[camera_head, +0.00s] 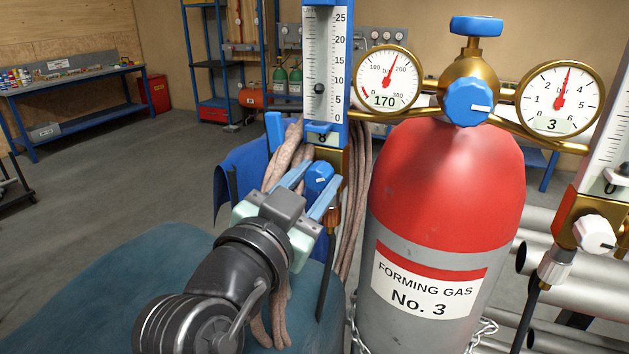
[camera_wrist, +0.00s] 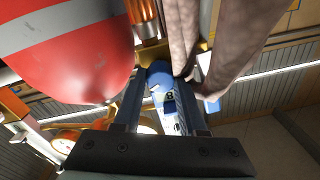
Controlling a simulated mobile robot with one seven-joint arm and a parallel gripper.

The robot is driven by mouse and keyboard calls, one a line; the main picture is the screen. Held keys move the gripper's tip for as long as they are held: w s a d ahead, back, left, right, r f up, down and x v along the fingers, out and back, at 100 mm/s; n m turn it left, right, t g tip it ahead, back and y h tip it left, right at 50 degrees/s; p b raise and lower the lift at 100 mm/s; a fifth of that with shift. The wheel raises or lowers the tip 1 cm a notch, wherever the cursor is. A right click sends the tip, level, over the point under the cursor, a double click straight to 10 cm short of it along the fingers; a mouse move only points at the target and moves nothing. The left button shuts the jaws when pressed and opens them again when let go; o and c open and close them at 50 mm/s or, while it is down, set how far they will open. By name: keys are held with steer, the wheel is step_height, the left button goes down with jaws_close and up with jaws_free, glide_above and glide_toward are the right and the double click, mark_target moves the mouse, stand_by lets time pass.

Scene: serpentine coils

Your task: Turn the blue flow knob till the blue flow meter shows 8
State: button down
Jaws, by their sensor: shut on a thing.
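The blue flow meter (camera_head: 326,60) stands upright left of the red cylinder, a clear scale tube in a blue frame. Its dark ball floats a little below the 10 mark, and the small display (camera_head: 322,137) under the tube reads 8. The blue flow knob (camera_head: 320,177) sits below it on a brass body. My gripper (camera_head: 313,183) reaches up from the lower left and is shut on the knob, a finger on each side. The wrist view shows the knob (camera_wrist: 160,76) between the fingers, partly hidden by them.
The red and grey cylinder (camera_head: 447,180) with brass regulator gauges stands close on the right. Brownish hoses (camera_head: 355,210) hang behind and beside my gripper. A second meter with a white knob (camera_head: 594,235) is at the far right. Open floor lies to the left.

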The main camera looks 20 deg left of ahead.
steer(key=shift+c, duration=2.3)
jaws_free()
steer(key=shift+s, duration=0.1)
steer(key=s+p, duration=0.2)
steer(key=s, duration=1)
steer(key=shift+s+f, duration=0.25)
steer(key=shift+s, duration=0.15)
steer(key=shift+a, duration=0.1)
